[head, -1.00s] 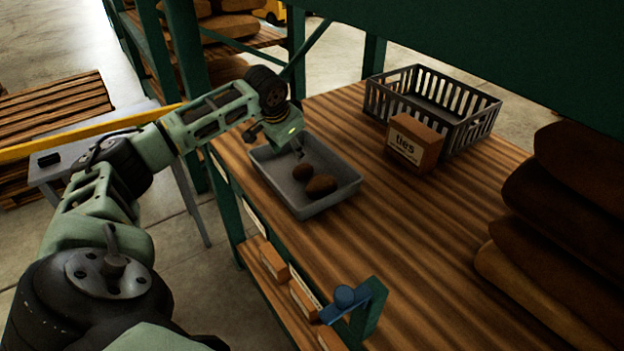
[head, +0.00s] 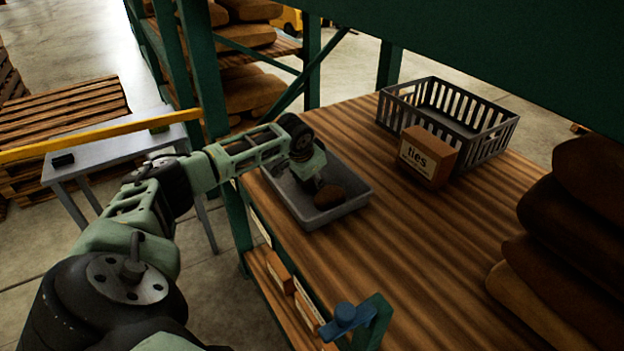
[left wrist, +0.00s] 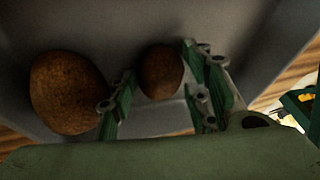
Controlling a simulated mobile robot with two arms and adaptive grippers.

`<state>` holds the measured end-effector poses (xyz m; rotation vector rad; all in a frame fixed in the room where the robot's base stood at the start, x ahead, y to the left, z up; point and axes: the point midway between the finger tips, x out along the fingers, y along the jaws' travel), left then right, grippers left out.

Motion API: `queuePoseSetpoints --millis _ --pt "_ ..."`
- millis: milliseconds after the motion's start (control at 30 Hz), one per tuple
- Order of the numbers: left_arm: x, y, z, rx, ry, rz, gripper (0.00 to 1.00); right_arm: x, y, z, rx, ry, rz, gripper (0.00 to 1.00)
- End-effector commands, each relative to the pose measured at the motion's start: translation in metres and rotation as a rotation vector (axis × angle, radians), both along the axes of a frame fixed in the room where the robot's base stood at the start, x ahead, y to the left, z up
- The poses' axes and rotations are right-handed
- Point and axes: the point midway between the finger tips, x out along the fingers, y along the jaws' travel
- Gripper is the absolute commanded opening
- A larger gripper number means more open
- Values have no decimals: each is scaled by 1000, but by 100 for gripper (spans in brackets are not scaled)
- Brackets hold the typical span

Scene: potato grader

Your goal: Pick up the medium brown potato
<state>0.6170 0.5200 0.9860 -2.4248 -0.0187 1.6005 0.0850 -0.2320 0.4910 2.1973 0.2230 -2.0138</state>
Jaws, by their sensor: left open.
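Two brown potatoes lie in a grey tray (head: 355,201). In the left wrist view the smaller one (left wrist: 160,72) sits between the fingers of my left gripper (left wrist: 163,94), which is open, with a visible gap on its right side. The larger potato (left wrist: 68,92) lies outside the left finger, close to it. In the head view my left gripper (head: 314,183) is down in the tray; the larger potato (head: 330,197) shows beside it, and the smaller one is hidden behind the gripper. I cannot tell from size alone which is the medium one. My right gripper is not in view.
A cardboard box marked "ties" (head: 427,157) and a dark slatted crate (head: 490,140) stand at the back of the wooden table (head: 430,240). Brown sacks (head: 570,230) are stacked at the right. A green post (head: 238,225) stands beside the tray. The middle of the table is clear.

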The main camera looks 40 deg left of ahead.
Motion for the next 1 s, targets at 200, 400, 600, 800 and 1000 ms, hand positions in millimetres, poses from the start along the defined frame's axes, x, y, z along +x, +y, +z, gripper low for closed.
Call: queuePoseSetpoints --millis 200,400,600,800,1000 --pt "0 0 -1 1 -1 0 44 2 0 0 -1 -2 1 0" --pt "0 0 0 0 0 0 27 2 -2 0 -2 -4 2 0" --pt "0 0 0 0 0 0 9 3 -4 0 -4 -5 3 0" --pt "0 0 0 0 -1 0 8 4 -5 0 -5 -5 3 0" --pt "1 0 6 0 -2 0 8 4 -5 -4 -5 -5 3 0"
